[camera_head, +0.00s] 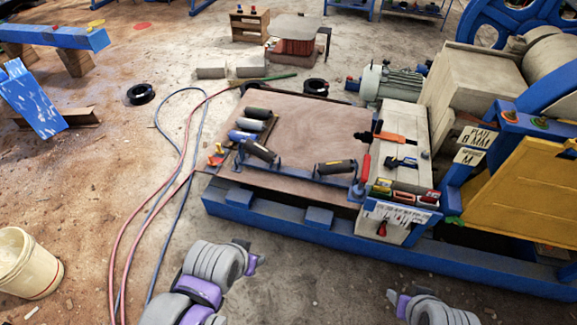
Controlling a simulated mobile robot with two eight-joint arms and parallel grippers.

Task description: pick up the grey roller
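Several short rollers lie on the brown board on the blue-framed bench. Another dark roller (262,153) and a dark roller with a brown band (336,167) lie nearer the front blue rail. My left gripper (254,264) is over the floor in front of the bench, apart from the rollers. My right gripper (396,299) is low at the bottom right, also apart. Their finger openings are too small to judge.
The brown board (310,125) is mostly bare behind the rollers. A blue front beam (290,232) edges the bench. A red-handled tool (363,175) and a labelled box (395,220) stand at its right. Hoses (150,210) and a white bucket (25,262) are on the left floor.

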